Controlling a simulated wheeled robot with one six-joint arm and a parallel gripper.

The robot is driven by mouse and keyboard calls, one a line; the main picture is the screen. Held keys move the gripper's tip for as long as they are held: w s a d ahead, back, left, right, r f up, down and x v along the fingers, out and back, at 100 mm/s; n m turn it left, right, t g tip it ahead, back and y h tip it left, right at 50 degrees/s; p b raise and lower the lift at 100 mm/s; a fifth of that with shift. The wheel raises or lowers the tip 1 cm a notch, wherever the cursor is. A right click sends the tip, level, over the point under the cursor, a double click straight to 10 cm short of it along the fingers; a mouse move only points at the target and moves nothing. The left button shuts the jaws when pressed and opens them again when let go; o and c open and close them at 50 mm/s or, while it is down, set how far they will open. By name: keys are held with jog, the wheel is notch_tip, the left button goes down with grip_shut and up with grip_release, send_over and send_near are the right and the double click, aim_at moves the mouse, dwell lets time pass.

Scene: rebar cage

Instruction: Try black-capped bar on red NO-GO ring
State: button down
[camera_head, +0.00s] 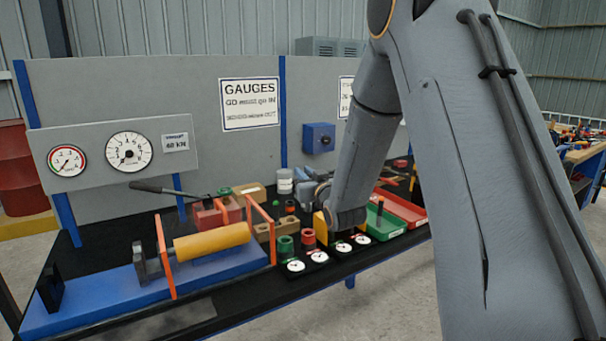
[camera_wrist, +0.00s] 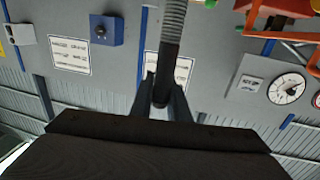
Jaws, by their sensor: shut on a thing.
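My gripper (camera_wrist: 162,92) is shut on a bar (camera_wrist: 175,22) in the wrist view. The bar has a grey threaded length and a black length (camera_wrist: 166,58) nearest the fingers; its far end runs out of the picture. In the head view my gripper (camera_head: 316,192) is over the bench, left of my wrist, and the held bar cannot be made out there. A red ring (camera_head: 308,238) stands on the bench below it, beside a green ring (camera_head: 285,244). The ring is not clearly seen in the wrist view.
Several small white dials (camera_head: 319,256) line the bench front. A green tray (camera_head: 386,229) and a red tray (camera_head: 411,214) lie to the right. A blue test rig with orange frames (camera_head: 165,256) and a yellow cylinder (camera_head: 212,243) fills the left. A grey board (camera_head: 200,90) stands behind.

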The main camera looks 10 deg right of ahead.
aim_at(310, 210)
jog(key=shift+s+d, duration=0.1)
jog(key=shift+s, duration=0.05)
notch_tip(310, 210, down, 6)
jog(key=b, duration=0.4)
jog(key=shift+b, duration=0.4)
jog(key=shift+f+b, duration=0.1)
jog(key=shift+b, duration=0.2)
dwell(1.1)
jog(key=shift+f, duration=0.35)
jog(key=shift+f+b, duration=1.4)
jog(key=shift+f, duration=0.2)
jog(key=c, duration=1.6)
grip_release()
jog(key=shift+s, duration=0.15)
jog(key=s, duration=0.2)
jog(key=s+b, duration=0.1)
jog(key=s, duration=0.2)
jog(key=s+d, duration=0.1)
jog(key=s, duration=0.1)
jog(key=shift+s, duration=0.2)
